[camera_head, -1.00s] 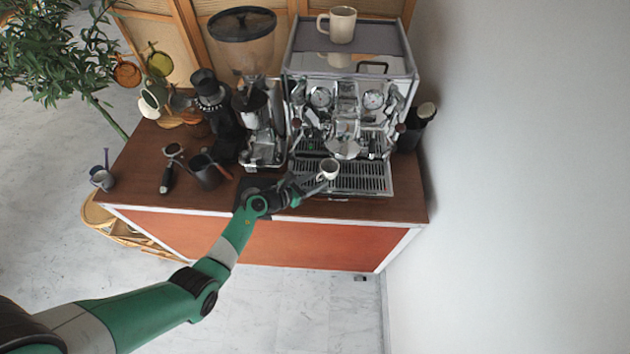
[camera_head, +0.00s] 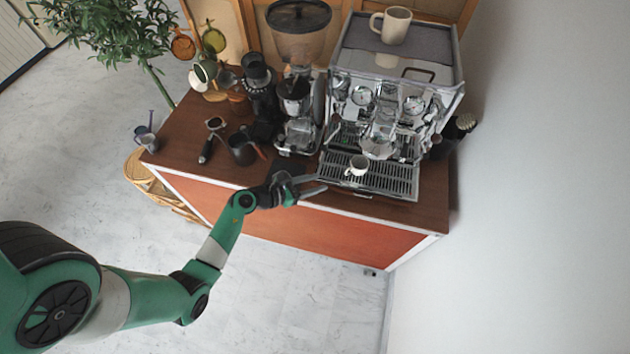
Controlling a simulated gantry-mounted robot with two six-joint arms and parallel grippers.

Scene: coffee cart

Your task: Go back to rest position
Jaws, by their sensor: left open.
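My left gripper (camera_head: 318,184) is open and empty, just in front of the coffee machine's drip tray at the cart's front edge. Its green arm comes in from the lower left. A small white cup (camera_head: 357,165) stands on the drip tray (camera_head: 392,184) of the espresso machine (camera_head: 388,90), apart from the fingers. My right gripper is not in view.
The grinder (camera_head: 297,100) stands left of the machine. A mug (camera_head: 391,25) is on the machine. Floor in front is clear.

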